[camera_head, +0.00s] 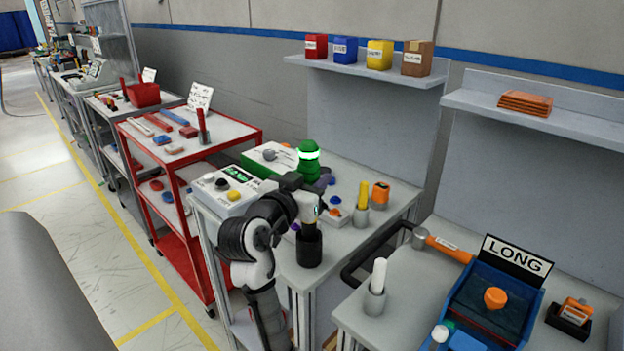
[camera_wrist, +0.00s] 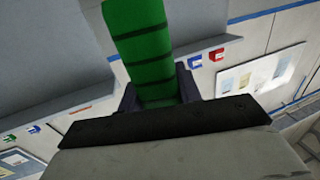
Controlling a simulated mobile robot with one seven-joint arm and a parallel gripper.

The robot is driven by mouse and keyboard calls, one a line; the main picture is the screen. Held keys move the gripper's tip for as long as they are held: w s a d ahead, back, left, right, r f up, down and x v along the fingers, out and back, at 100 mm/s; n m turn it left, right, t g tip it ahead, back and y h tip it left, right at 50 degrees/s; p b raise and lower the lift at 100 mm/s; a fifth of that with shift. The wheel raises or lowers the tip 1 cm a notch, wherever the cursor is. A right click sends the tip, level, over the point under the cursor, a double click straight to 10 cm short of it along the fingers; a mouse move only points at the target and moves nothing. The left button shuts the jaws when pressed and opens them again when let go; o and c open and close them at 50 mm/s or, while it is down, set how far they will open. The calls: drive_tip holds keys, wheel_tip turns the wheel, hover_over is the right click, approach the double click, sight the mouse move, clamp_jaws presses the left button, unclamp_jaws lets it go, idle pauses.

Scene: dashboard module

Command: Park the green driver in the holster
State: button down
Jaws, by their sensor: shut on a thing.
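The green driver shows in the wrist view as a green handle (camera_wrist: 140,40) with dark grooves. It stands between my gripper's dark fingers (camera_wrist: 158,95), which are shut on it. A black cup-shaped holder (camera_head: 310,248), seemingly the holster, stands on the bench just below my gripper. I cannot tell whether the driver's lower end is inside it or above it.
To the right are a yellow cylinder (camera_head: 362,195) in a grey holder and an orange tool (camera_head: 380,193). A control box (camera_head: 229,189) is left. Another bench holds a hammer (camera_head: 440,243) and blue bin (camera_head: 508,288).

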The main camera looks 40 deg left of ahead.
drive_tip(key=shift+f+b, duration=0.45)
drive_tip(key=shift+f, duration=0.05)
idle(0.4)
drive_tip(key=c, duration=0.9)
unclamp_jaws()
drive_tip(key=shift+f, duration=0.1)
drive_tip(key=s+d+b, duration=0.2)
drive_tip(key=s+b, duration=0.1)
drive_tip(key=s, duration=1)
drive_tip(key=shift+s+d+r, duration=0.25)
drive_tip(key=shift+s+d, duration=0.05)
drive_tip(key=shift+s, duration=0.05)
